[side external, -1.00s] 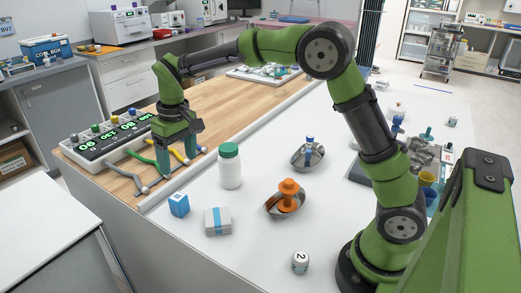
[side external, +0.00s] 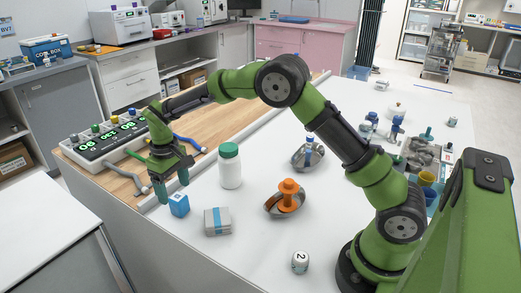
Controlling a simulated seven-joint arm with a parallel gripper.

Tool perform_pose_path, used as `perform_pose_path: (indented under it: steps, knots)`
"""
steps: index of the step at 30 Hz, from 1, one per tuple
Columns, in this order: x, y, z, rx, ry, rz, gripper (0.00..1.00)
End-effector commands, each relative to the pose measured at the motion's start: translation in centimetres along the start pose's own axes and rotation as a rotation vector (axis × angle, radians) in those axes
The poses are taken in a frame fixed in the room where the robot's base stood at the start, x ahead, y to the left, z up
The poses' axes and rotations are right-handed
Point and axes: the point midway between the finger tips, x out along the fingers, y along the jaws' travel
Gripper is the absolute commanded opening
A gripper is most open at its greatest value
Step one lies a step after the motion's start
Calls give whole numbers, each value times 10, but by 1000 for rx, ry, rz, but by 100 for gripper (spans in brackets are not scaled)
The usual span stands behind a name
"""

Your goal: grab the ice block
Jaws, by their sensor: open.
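A small blue block (side external: 179,205) with a pale mark on its side stands near the left edge of the white table. It is the likeliest ice block, though I cannot read a label. My gripper (side external: 172,187) points down just above and behind it, with its fingers apart and nothing between them. The fingertips are close to the block's top; I cannot tell whether they touch it. The block's front and most of its top show.
A white bottle with a green cap (side external: 230,166) stands right of my gripper. A grey-white box with a blue band (side external: 217,221) lies right of the block. An orange spool-like piece (side external: 287,196) sits in a metal dish. Cables and a display unit (side external: 110,137) lie behind.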

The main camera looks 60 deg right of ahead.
Motion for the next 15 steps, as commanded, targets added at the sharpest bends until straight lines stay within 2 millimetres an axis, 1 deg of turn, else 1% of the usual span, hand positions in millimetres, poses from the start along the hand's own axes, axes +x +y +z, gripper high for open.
perform_pose_path:
  steps: [5,10,12,15]
  knots:
    - [12,2,0,1,-1,0,76]
    - [38,7,1,1,-2,0,76]
    - [47,7,1,1,-1,0,76]
    - [55,6,0,1,0,0,76]
